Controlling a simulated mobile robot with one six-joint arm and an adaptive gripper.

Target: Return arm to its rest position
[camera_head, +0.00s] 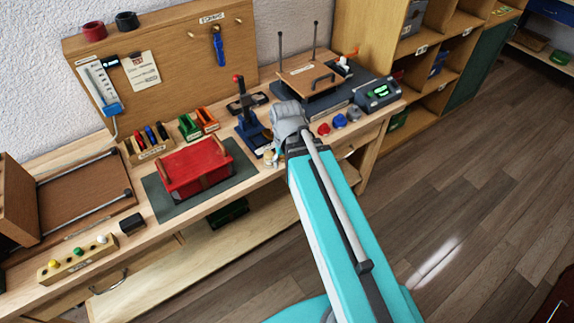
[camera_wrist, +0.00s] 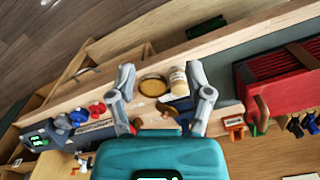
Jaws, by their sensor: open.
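My arm, teal with grey joints, reaches from the bottom of the head view up to the bench's front edge. In the wrist view my gripper (camera_wrist: 160,78) is open, its two grey fingers spread wide with nothing held. A round brass-coloured dish (camera_wrist: 152,87) and a small labelled jar (camera_wrist: 179,82) appear between the fingers, on the bench beyond them. In the head view my wrist hides part of the bench between the blue lever press (camera_head: 253,130) and the coloured knobs, and the fingers are not clear there.
A red box (camera_head: 194,167) sits on a green mat left of my arm. A device with a green display (camera_head: 378,94) and red and blue knobs (camera_head: 340,121) stand to the right. A pegboard (camera_head: 165,55) rises behind. Floor (camera_head: 470,190) at right is clear.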

